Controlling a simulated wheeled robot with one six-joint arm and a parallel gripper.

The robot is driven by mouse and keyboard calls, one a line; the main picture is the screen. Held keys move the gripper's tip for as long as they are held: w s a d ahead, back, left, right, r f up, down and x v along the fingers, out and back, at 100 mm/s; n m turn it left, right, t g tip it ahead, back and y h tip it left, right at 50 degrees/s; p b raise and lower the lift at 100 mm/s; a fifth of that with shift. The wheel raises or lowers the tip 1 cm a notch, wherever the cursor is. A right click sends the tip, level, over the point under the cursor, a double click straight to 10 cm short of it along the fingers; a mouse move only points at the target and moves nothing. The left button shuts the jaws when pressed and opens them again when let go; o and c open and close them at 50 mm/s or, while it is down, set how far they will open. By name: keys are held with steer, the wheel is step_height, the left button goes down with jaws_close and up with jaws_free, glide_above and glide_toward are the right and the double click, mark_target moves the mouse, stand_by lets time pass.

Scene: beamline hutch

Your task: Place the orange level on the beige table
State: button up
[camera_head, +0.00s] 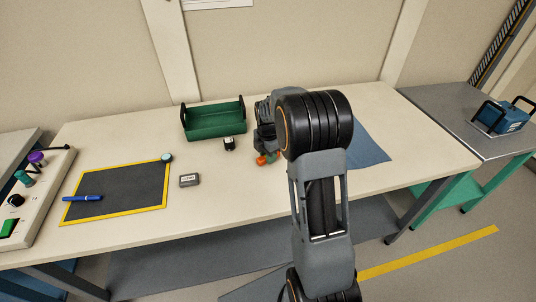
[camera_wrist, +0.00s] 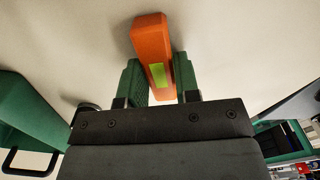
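The orange level (camera_wrist: 153,42) has a yellow-green vial window and stands out between the two green finger pads of my gripper (camera_wrist: 160,82) in the wrist view. Both pads appear to press on its sides. In the head view, a small orange part of the level (camera_head: 262,160) shows at my gripper (camera_head: 268,155), over the middle of the beige table (camera_head: 240,188). My arm hides most of the gripper there. I cannot tell whether the level touches the tabletop.
A green tray (camera_head: 213,134) with black handles and a small black object (camera_head: 229,144) stand left of my gripper. Further left are a grey block (camera_head: 189,180) and a yellow-edged dark mat (camera_head: 120,190) with a blue marker (camera_head: 82,198). A blue sheet (camera_head: 371,145) lies right.

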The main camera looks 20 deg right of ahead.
steer(key=o, duration=0.4)
step_height(320, 180, up, 11)
steer(key=p, duration=0.1)
steer(key=s+a+r+m, duration=0.3)
steer(key=s+a+m, duration=0.1)
steer(key=s+m, duration=0.1)
steer(key=s+a+f+m+t, duration=0.1)
steer(key=s+a+m, duration=0.2)
steer(key=s+m, duration=0.4)
steer(key=s+a+f+m+t, duration=0.1)
steer(key=s+a+m+t, duration=0.1)
steer(key=s+m, duration=0.6)
steer(key=shift+s+a+f, duration=0.15)
steer(key=shift+a+f, duration=0.15)
steer(key=shift+a, duration=0.25)
